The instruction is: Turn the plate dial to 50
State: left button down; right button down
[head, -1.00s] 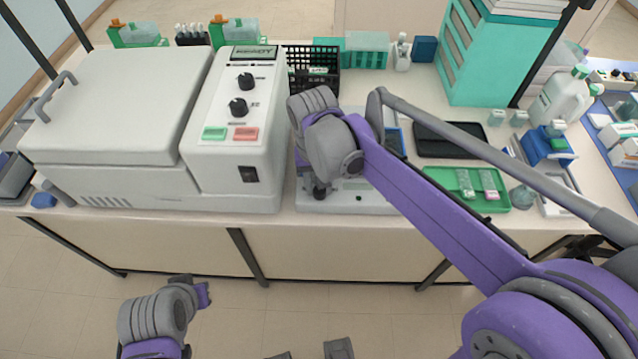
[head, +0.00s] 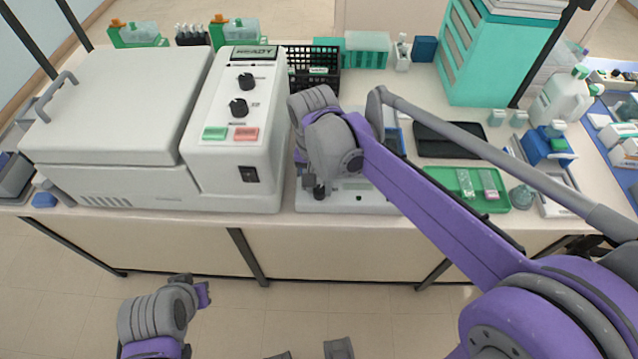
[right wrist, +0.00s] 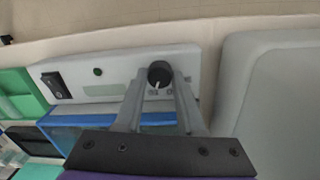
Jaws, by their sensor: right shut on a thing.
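The plate dial is a round black knob with a pale pointer line (right wrist: 159,76), on the front face of a pale heating plate (right wrist: 110,84). In the right wrist view my right gripper (right wrist: 160,82) has its two grey fingers on either side of the dial, shut on it. In the head view the plate (head: 340,205) stands at the table's front edge, partly hidden by my right arm. The scale around the dial is too small to read. My left gripper (head: 203,294) hangs low in front of the table, and its jaws cannot be made out.
A large white machine (head: 115,105) with knobs and a READY display stands close left of the plate. A black basket (head: 314,70) is behind the plate. A green tray (head: 500,202) with slides and a dark tray (head: 455,140) lie to the right.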

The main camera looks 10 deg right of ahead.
aim_at(317, 189)
jog(key=c, duration=0.5)
grip_release()
jog(key=r, duration=1)
jog(key=shift+w+a+r+p, duration=0.1)
jog(key=shift+a+r+p, duration=0.1)
jog(key=shift+r+p, duration=0.2)
jog(key=s+d+f+n+t, duration=0.1)
jog(key=s+d+f+t, duration=0.1)
jog(key=s+f, duration=0.2)
jog(key=s+d+f+n+t, duration=0.1)
jog(key=s+d+f+n, duration=0.1)
jog(key=s+f, duration=0.3)
jog(key=s+d+f+n+t, duration=0.2)
jog(key=s+d+f, duration=0.1)
jog(key=s+f, duration=0.2)
jog(key=shift+s+d+f+t+y, duration=0.15)
jog(key=shift+s+f+t+y, duration=0.15)
jog(key=shift+s, duration=0.1)
